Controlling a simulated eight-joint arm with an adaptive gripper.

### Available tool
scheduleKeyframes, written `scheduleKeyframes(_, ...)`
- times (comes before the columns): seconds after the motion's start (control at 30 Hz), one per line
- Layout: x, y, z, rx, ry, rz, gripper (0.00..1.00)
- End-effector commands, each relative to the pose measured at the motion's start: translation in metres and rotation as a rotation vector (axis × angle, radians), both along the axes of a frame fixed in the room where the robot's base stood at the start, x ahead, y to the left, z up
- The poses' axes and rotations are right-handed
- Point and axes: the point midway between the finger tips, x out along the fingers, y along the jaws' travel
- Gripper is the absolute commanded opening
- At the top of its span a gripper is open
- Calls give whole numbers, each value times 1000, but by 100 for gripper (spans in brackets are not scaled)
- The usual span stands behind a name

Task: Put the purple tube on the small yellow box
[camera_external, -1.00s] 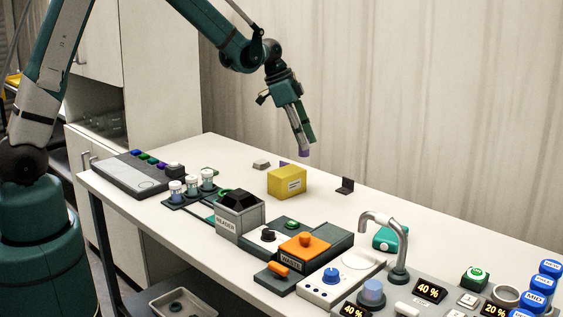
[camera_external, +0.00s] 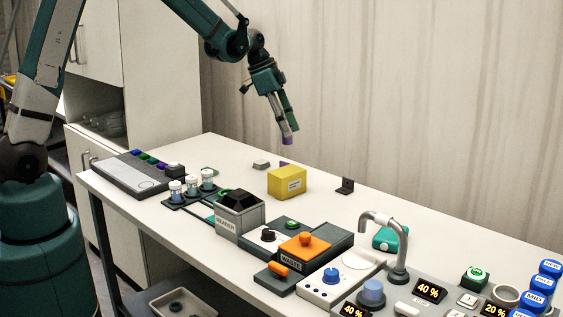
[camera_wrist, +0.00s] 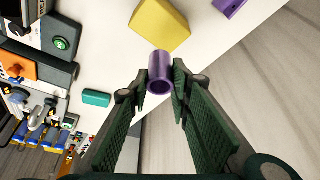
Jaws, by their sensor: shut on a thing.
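My gripper (camera_external: 285,120) is shut on the purple tube (camera_wrist: 161,72), with the tube's purple end sticking out past the fingertips. In the external view the tube's end (camera_external: 287,140) hangs in the air above the yellow box and slightly left of its middle. The small yellow box (camera_external: 287,183) sits on the table with a white label on its front side; its top is bare. It also shows in the wrist view (camera_wrist: 160,24), just beyond the tube and apart from it.
A purple piece (camera_wrist: 229,5) lies behind the box. A small dark bracket (camera_external: 345,186) stands to the box's right and a small grey block (camera_external: 261,164) to its left. The grey reader (camera_external: 239,217) and orange-topped waste unit (camera_external: 304,250) stand in front. The table's back strip is mostly clear.

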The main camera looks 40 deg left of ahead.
Motion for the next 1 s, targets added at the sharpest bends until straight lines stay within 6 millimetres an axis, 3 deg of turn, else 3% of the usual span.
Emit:
scheduleKeyframes(0.4,0,0,-47,0,0,0,8)
scheduleKeyframes(0.83,0,0,-52,0,0,0,8)
scheduleKeyframes(1.0,1,0,-62,0,0,0,8)
